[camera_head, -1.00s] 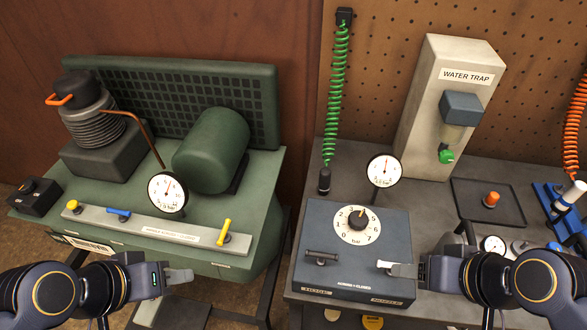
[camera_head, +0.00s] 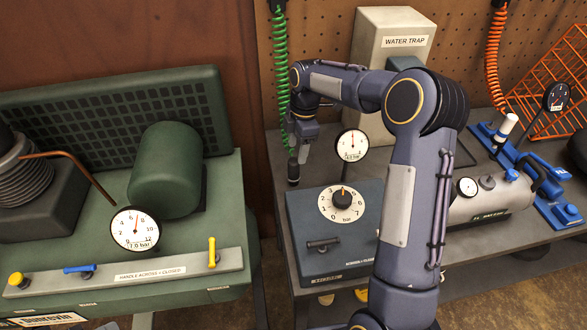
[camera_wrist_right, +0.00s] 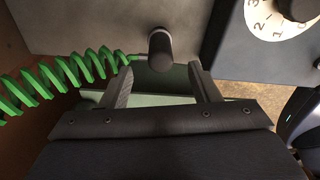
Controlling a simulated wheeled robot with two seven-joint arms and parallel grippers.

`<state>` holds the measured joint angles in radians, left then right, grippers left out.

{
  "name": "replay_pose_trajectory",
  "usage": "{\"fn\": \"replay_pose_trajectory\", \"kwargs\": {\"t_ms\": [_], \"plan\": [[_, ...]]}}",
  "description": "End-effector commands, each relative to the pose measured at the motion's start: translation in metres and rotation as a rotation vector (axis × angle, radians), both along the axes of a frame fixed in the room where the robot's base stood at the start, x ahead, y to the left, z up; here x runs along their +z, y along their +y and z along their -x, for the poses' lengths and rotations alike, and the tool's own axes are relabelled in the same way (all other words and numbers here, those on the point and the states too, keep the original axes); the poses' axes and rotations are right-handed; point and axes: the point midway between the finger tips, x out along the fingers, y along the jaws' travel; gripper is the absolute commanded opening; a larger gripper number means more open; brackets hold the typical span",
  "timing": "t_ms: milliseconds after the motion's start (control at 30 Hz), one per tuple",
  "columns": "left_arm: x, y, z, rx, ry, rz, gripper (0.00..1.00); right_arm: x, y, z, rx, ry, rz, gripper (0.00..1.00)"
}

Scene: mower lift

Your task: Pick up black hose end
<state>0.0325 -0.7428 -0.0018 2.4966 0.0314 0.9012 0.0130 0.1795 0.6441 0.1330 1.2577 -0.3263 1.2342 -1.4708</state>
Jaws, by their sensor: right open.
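The black hose end (camera_head: 293,173) hangs at the bottom of the green coiled hose (camera_head: 281,70), beside the dark blue regulator box. In the right wrist view the hose end (camera_wrist_right: 160,50) is a dark rounded cylinder, and the green coil (camera_wrist_right: 55,78) runs off to the left. My right gripper (camera_head: 300,154) is open right by the hose end. In the wrist view its fingers (camera_wrist_right: 160,72) are spread, with the hose end just past the tips and centred between them. I cannot tell whether they touch it. My left gripper is out of view.
The regulator box (camera_head: 312,262) with a dial stands on the grey bench close by, with a round gauge (camera_head: 351,144) behind it. The water trap (camera_head: 397,45) stands at the back. A green compressor bench (camera_head: 168,265) is on the left, with a gap between the benches.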

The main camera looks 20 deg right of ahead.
Motion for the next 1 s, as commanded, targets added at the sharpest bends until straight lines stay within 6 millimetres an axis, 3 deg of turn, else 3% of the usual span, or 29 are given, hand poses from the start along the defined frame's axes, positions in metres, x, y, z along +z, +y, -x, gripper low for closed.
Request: {"fn": "replay_pose_trajectory", "kwargs": {"t_ms": [600, 867, 1000], "plan": [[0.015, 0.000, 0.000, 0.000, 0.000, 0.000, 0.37, -0.074, 0.013, -0.001, 0.012, 0.003, 0.001, 0.56], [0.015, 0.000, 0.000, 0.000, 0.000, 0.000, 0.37, -0.078, 0.014, -0.001, 0.011, 0.001, 0.001, 0.56], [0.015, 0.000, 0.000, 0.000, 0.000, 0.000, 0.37, -0.078, 0.014, -0.001, 0.011, 0.001, 0.001, 0.40]]}}
